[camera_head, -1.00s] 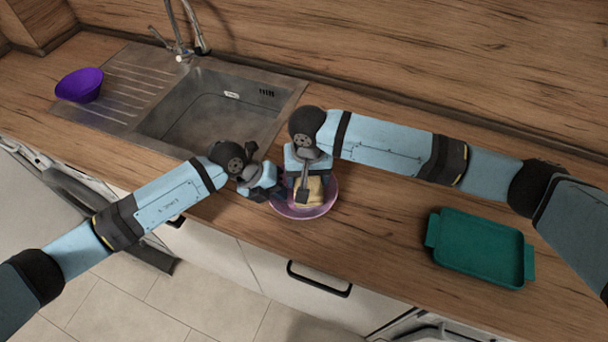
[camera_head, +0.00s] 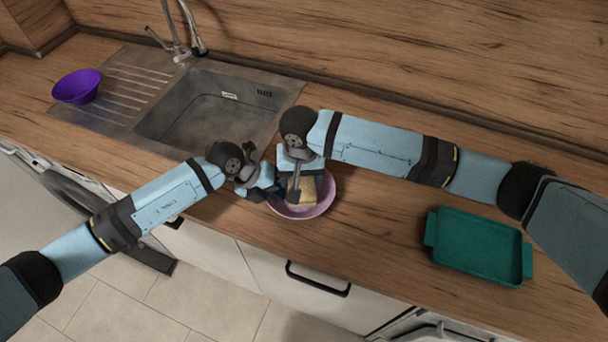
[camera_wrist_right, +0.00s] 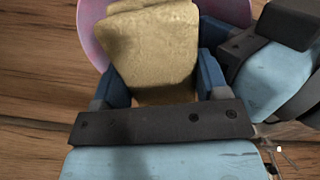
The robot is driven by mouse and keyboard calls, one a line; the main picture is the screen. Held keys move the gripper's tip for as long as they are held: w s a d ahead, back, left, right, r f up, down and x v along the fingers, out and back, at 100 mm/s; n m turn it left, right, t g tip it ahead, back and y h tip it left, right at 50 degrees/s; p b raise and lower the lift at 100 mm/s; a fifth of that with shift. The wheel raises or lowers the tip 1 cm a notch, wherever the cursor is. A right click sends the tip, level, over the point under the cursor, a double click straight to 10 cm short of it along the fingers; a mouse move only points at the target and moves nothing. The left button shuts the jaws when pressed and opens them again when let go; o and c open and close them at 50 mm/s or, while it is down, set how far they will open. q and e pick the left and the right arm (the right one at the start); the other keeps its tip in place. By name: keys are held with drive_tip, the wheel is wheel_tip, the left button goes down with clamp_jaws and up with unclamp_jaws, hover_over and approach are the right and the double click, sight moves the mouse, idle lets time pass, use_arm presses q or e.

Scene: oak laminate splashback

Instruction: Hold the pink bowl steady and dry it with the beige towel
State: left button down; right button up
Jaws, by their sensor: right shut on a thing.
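The pink bowl (camera_head: 325,200) sits upright on the counter in front of the sink's right side. The beige towel (camera_head: 308,192) is folded inside it, and the towel (camera_wrist_right: 150,50) fills the middle of the right wrist view with the bowl's pink rim (camera_wrist_right: 92,25) around it. My right gripper (camera_head: 300,190) is over the bowl, its fingers on both sides of the towel, shut on it. My left gripper (camera_head: 272,190) is at the bowl's left rim; its fingertips are hidden, so I cannot tell whether it grips the rim.
A teal tray (camera_head: 478,248) lies on the counter to the right. The counter between bowl and tray is clear. The front counter edge is close below the bowl.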

drive_tip(key=shift+a+r, duration=0.1)
drive_tip(key=shift+a, duration=0.05)
wheel_tip(320, 180, up, 11)
drive_tip(key=d, duration=0.1)
drive_tip(key=shift+d+r, duration=0.15)
drive_tip(key=shift+d, duration=0.1)
idle(0.6)
idle(0.3)
drive_tip(key=shift+m, duration=0.3)
drive_tip(key=f, duration=0.5)
drive_tip(key=shift+s+f, duration=0.2)
drive_tip(key=shift+f, duration=2.45)
drive_tip(key=shift+f, duration=0.2)
drive_tip(key=shift+f, duration=0.4)
drive_tip(key=shift+a, duration=0.1)
